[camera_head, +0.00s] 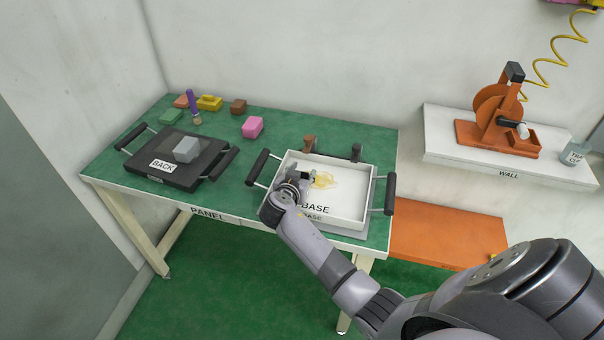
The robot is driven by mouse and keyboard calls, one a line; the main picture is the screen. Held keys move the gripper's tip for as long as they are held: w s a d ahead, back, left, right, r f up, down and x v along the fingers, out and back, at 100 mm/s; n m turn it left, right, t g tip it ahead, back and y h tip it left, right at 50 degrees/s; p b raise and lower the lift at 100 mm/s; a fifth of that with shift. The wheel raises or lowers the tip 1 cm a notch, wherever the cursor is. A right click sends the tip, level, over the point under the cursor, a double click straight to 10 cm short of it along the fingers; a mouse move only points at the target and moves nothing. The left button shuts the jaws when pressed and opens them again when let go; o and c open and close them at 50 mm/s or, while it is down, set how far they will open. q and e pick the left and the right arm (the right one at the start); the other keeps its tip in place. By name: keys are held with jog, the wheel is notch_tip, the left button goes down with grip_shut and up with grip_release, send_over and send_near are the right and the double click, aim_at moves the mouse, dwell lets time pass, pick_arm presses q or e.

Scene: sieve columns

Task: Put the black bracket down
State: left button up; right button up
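A small dark bracket-like piece (356,152) stands at the back edge of the white tray marked BASE (374,205), on the right. I take it for the black bracket. My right gripper (309,180) is over the left part of the white tray, left of and nearer than the dark piece, and apart from it. The gripper's fingers are small and partly hidden by its own wrist, so I cannot tell if they are open or hold something. A pale yellow patch (323,180) lies in the tray beside the fingers. My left gripper is not in view.
A brown bracket (310,143) stands behind the tray. A black tray marked BACK (200,178) holds a grey block (187,149). Several coloured blocks and a purple-handled brush (192,105) lie at the back left. The green tabletop (232,205) is bare between the trays.

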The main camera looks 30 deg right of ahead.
jog(key=shift+o, duration=1.2)
jog(key=shift+r, duration=0.15)
jog(key=shift+s+a+r, duration=0.1)
jog(key=shift+a, duration=0.05)
jog(key=v, duration=1.1)
jog(key=shift+s+a+r+b, duration=0.15)
jog(key=shift+s+a+b, duration=0.05)
jog(key=shift+s+b, duration=0.1)
